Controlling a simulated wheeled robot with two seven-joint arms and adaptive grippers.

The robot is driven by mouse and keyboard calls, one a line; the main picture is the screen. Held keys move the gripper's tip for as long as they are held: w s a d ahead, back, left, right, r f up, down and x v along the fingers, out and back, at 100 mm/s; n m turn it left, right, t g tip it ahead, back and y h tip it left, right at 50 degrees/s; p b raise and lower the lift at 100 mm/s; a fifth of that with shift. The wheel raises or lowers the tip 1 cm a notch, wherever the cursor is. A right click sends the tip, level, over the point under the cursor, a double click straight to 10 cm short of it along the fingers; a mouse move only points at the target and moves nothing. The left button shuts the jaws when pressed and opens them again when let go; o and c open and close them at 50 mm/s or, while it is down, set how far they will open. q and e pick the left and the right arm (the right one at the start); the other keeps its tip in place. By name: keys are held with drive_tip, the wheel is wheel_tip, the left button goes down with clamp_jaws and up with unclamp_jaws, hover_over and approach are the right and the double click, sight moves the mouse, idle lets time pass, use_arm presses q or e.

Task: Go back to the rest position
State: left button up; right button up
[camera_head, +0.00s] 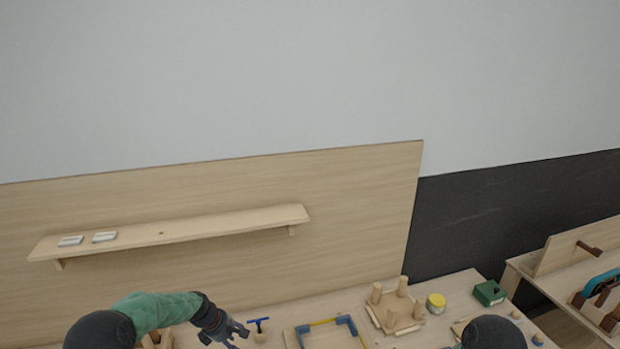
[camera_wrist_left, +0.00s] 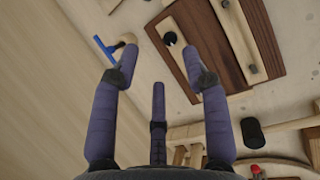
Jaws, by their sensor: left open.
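My left gripper (camera_head: 226,332) is low in the head view, over the wooden workbench (camera_head: 285,309). In the left wrist view its three purple-grey fingers (camera_wrist_left: 160,80) are spread with nothing between them. A blue-handled tool (camera_head: 258,321) stands in a small wooden holder just right of the gripper. The tool also shows in the left wrist view (camera_wrist_left: 104,48), beyond the left fingertip. A dark brown wooden board (camera_wrist_left: 178,52) with pale strips lies beyond the right finger. My right arm shows only as a dark rounded part at the bottom right; its gripper is out of view.
A wall shelf (camera_head: 190,228) with two small white packs is behind the bench. Another bench is at right.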

use_arm(q)
drive_tip(key=s+d+f+m+g, duration=0.1)
drive_tip(key=s+d+f+m, duration=0.25)
drive_tip(key=s+f, duration=0.5)
drive_tip(key=s+d+f+m+g, duration=0.1)
drive_tip(key=s+d+f+m, duration=0.35)
drive_tip(key=s, duration=0.75)
drive_tip(key=s+d+f+m, duration=0.15)
drive_tip(key=s+m, duration=0.25)
drive_tip(key=s, duration=0.5)
drive_tip(key=s+d+f+m, duration=0.15)
drive_tip(key=s+m, duration=0.25)
drive_tip(key=s, duration=0.5)
wheel_tip(320, 180, down, 27)
drive_tip(key=w+d+b, duration=0.1)
drive_tip(key=d+b, duration=0.1)
drive_tip(key=b, duration=2.7)
drive_tip(key=shift+w+d+m, duration=0.2)
drive_tip(key=shift+w+m, duration=0.2)
